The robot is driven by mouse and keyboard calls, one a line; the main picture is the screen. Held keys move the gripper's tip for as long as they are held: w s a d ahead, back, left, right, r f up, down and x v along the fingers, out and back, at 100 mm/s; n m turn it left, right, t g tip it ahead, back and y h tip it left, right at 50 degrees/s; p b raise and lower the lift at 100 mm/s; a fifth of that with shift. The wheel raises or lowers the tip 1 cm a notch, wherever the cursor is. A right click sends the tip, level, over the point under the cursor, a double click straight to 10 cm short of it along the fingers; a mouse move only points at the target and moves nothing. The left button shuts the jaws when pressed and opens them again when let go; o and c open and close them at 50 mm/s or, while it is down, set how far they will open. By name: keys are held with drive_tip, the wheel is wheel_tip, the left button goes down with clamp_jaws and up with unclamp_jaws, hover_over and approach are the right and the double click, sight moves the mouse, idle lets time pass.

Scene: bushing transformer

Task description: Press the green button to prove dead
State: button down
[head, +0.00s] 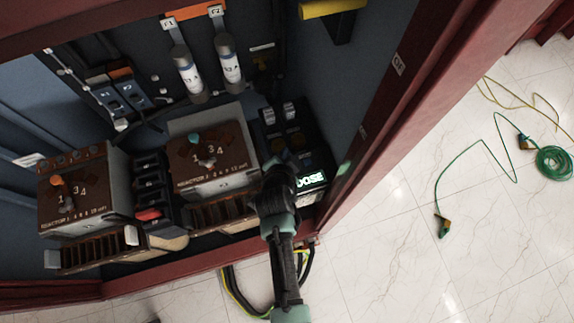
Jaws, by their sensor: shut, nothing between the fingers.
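My arm reaches up from the bottom of the head view into the open cabinet. My gripper (279,164) is shut and empty, in front of a dark device at the cabinet's lower right. The device has a lit green display (311,180), with letters reading like "DOSE" partly covered by my gripper. Orange-brown round parts show dimly above my gripper on the dark device. I cannot make out a green button; it may be hidden behind my gripper. I cannot tell whether my fingertips touch the device.
Two brown-faced transformer units (208,150) stand left of my gripper. Two white-and-grey fuses (229,62) hang above. The red cabinet frame (370,130) rises on the right.

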drive_tip(key=shift+f+b, duration=3.7)
drive_tip(key=shift+f, duration=0.55)
drive_tip(key=shift+f, duration=0.15)
drive_tip(key=shift+f+b, duration=0.25)
drive_tip(key=shift+b, duration=0.15)
drive_tip(key=shift+f+b, duration=0.9)
drive_tip(key=shift+f, duration=0.1)
drive_tip(key=shift+r, duration=0.15)
drive_tip(key=shift+s+d+r+p, duration=0.1)
drive_tip(key=shift+r+p, duration=0.75)
drive_tip(key=shift+r, duration=0.2)
